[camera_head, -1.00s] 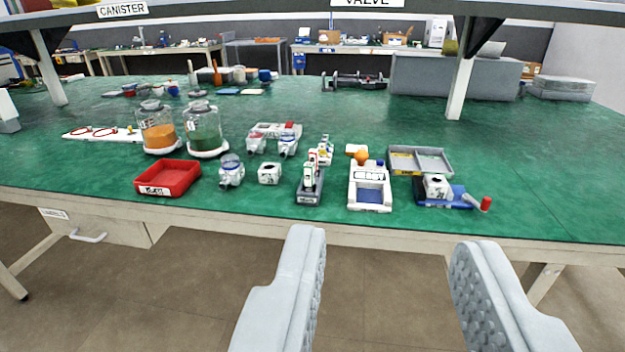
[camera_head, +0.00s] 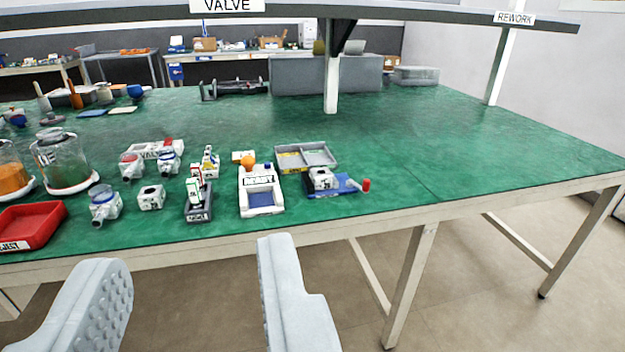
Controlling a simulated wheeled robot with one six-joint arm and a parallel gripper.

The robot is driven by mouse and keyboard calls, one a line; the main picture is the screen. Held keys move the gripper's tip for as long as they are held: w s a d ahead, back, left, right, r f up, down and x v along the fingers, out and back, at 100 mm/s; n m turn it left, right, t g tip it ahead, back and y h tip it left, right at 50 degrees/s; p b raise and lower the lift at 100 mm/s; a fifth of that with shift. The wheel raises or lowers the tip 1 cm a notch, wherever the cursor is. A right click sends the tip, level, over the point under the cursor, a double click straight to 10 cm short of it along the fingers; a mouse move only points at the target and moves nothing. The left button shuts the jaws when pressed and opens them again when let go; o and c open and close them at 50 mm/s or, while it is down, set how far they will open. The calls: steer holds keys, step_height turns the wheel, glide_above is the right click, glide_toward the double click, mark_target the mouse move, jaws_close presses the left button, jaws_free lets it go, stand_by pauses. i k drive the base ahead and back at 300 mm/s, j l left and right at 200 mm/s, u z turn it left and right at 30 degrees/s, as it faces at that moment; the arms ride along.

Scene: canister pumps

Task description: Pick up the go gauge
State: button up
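A dark grey stand (camera_head: 199,214) near the table's front edge holds small upright white pieces with green, red and yellow marks. A white piece with a green mark (camera_head: 193,187) stands at its front. The go gauge may be among these pieces, but the lettering is too small to tell. My gripper (camera_head: 190,265) is open and empty. Its two pale fingers are wide apart at the bottom of the view, apart from the stand and the other things.
A red reject tray (camera_head: 30,226) and glass canisters (camera_head: 62,160) are at left. A white ready tray (camera_head: 262,203), a grey divided tray (camera_head: 318,152) and a blue fixture (camera_head: 340,188) are right of the stand. The green table (camera_head: 450,160) is clear at right.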

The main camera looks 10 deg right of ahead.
mark_target(191, 184)
steer(key=i+l+u, duration=0.3)
steer(key=i, duration=0.15)
steer(key=i+l+u, duration=0.3)
steer(key=i+l, duration=0.05)
steer(key=i, duration=0.05)
